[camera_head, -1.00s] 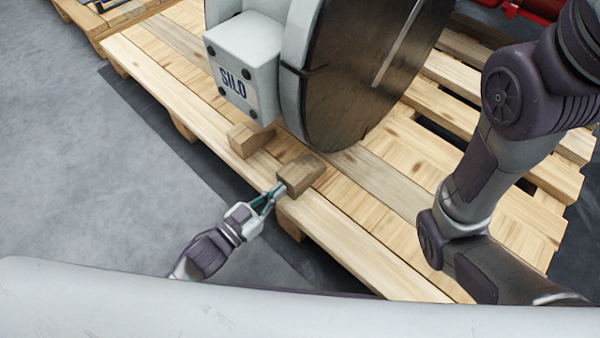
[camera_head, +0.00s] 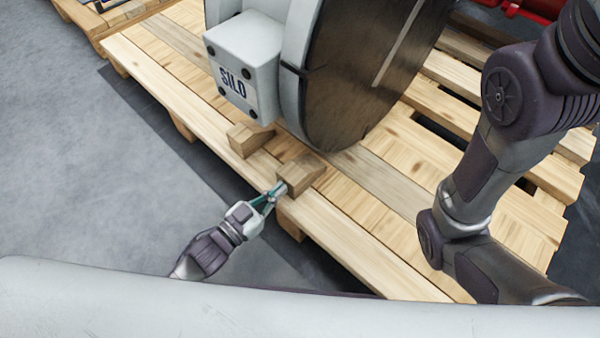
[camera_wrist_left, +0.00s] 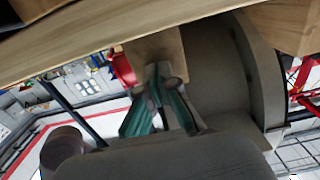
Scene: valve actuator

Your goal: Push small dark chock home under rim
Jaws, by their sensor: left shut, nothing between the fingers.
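The small dark chock (camera_head: 303,175) lies on the pallet at the near lower edge of the big round valve rim (camera_head: 308,110). It is a brown wooden block with a sloped top, and whether it touches the rim is hard to tell. My left gripper (camera_head: 277,190) is shut and empty, its fingertips at the chock's near face, seemingly touching it. In the left wrist view the chock (camera_wrist_left: 155,50) is just beyond the closed fingers (camera_wrist_left: 162,82), beside the rounded grey rim (camera_wrist_left: 215,75). My right gripper is out of view.
A second, lighter wooden chock (camera_head: 249,140) sits farther left by the valve. A grey box marked SILO (camera_head: 243,60) overhangs the pallet. The slatted pallet (camera_head: 345,235) has a near edge beside my left gripper. My right arm is over its right side.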

